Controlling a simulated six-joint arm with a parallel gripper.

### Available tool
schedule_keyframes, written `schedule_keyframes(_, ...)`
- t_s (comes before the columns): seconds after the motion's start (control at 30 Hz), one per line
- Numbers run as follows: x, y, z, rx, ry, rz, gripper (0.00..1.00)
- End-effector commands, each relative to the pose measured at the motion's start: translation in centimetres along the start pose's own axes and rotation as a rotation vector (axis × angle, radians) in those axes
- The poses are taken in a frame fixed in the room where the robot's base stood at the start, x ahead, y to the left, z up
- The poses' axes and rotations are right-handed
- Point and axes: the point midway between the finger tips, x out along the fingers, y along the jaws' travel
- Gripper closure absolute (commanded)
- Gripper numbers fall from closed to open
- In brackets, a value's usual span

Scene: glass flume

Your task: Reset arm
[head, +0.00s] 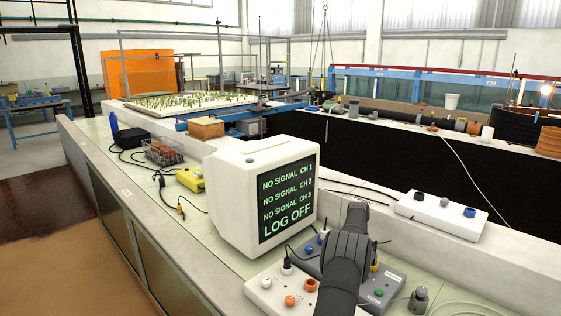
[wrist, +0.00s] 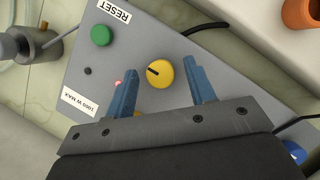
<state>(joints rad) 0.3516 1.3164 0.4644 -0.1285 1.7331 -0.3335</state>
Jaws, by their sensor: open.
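A grey control box (wrist: 225,65) fills much of the wrist view and also shows in the head view (head: 392,281), partly behind my arm. It carries a green button (wrist: 101,36) beside a RESET label, a yellow knob (wrist: 160,74) with a dark pointer line, a small lit red lamp (wrist: 118,83) and a "1000 W MAX" label. My gripper (wrist: 160,66) is open and empty, its blue fingers either side of the yellow knob in the picture; contact cannot be told. The green button (head: 379,292) stands clear of the fingers. In the head view my dark arm hides the fingers.
A white monitor (head: 232,200) reading "NO SIGNAL" and "LOG OFF" stands close to my arm. A white socket box (head: 272,307) with plugs is at front left; another white box (head: 425,212) with knobs lies right. A metal fitting (head: 418,300) and cables lie near the control box.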

Motion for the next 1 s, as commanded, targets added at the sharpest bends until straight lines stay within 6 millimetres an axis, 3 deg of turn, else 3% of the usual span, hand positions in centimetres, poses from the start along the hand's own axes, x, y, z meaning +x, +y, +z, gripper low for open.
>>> schedule_keyframes(0.53,-0.7,0.1,-0.1,0.001,0.002,0.001,0.5)
schedule_keyframes(1.0,-5.9,0.0,-0.1,0.0,0.001,0.001,0.5)
